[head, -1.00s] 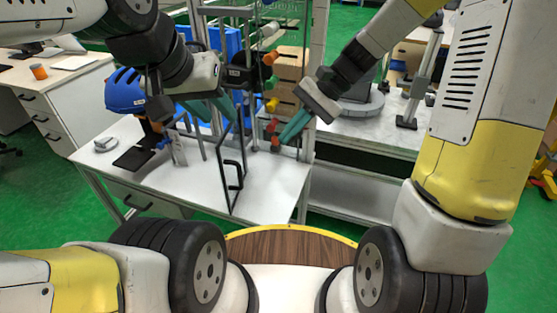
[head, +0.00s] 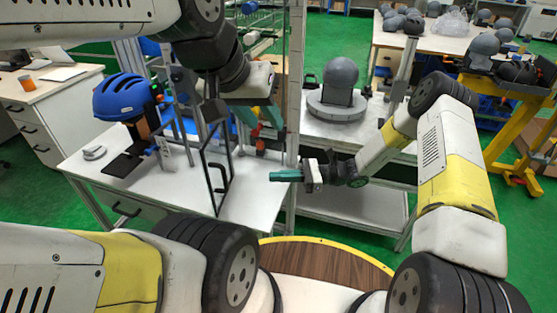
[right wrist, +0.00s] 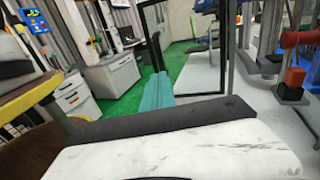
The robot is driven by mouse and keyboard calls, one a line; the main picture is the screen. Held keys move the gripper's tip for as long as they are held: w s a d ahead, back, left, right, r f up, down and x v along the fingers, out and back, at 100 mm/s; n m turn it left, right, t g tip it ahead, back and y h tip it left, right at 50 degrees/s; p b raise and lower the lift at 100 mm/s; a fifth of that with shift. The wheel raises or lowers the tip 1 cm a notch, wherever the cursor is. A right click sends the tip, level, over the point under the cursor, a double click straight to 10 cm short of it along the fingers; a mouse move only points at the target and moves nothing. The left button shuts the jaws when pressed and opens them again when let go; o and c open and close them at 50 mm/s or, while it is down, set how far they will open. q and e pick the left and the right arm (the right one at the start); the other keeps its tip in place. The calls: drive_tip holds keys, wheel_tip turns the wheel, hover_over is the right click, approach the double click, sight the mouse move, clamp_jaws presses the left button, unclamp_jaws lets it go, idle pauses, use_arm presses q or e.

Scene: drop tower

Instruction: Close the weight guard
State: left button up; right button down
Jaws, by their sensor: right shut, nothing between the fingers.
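The weight guard (head: 208,193) looks like a clear panel in a thin black frame with a black handle. It stands swung out over the white table at the tower's front. Its dark frame also shows in the right wrist view (right wrist: 223,40). My left gripper (head: 260,118) is above and right of the guard, its teal fingers apart, by the tower's right side; whether it touches anything is unclear. My right gripper (head: 285,175) is shut and empty, right of the guard's handle and apart from it, pointing left. Its teal fingers show in the right wrist view (right wrist: 157,92).
A blue helmet (head: 125,97) sits on a headform at the tower's left. A small grey device (head: 94,153) lies on the white table (head: 255,200). A grey ball on a round base (head: 340,75) stands on the bench behind my right arm. Tower posts rise near both grippers.

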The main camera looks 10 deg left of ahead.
drive_tip(key=x, duration=1.2)
drive_tip(key=shift+a, duration=0.25)
drive_tip(key=shift+s, duration=0.1)
